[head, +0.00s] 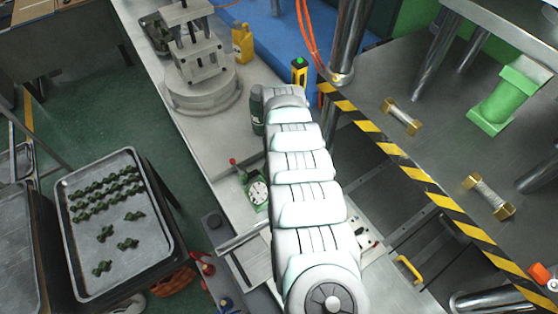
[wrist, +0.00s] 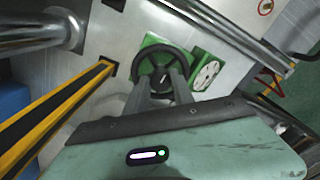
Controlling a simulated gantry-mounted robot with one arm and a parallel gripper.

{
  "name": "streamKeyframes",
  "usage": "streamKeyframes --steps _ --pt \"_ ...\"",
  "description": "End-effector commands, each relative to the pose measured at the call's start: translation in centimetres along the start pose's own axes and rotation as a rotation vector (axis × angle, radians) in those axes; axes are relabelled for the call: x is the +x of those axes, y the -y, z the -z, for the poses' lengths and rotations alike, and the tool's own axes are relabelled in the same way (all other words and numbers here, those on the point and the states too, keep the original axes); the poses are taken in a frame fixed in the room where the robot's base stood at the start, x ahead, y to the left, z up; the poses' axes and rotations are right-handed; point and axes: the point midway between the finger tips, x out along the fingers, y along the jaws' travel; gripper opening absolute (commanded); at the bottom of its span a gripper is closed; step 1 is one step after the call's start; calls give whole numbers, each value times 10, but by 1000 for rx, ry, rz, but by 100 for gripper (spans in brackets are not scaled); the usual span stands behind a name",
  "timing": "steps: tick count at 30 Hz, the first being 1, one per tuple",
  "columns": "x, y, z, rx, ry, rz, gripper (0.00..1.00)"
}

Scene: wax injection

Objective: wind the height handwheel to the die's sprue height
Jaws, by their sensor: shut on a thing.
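In the wrist view the handwheel (wrist: 166,55) is a dark ring with a dark hub in front of a green mount. My gripper (wrist: 160,82) reaches it from below, with its two grey fingers shut at the near side of the wheel. The fingertips partly cover the hub and near rim. A white-faced dial (wrist: 206,73) on a green plate sits just right of the wheel; its reading is too small to tell. The dial also shows in the head view (head: 258,192), left of my white-covered arm. The arm hides the handwheel and my gripper there.
A metal plate fixture on a round base (head: 202,90) stands at the upper left of the bench. A yellow bottle (head: 243,44) is beside it. A black-and-yellow striped edge (head: 410,172) runs right of my arm. A tray (head: 115,225) of small green pieces stands at left.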

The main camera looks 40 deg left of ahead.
Motion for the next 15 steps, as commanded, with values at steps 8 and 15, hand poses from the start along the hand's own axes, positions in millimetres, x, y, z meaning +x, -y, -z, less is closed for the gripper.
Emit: streamKeyframes --steps 8,15 --pt "0 0 0 -1 -1 -1 0" --pt "0 0 0 0 0 0 44"
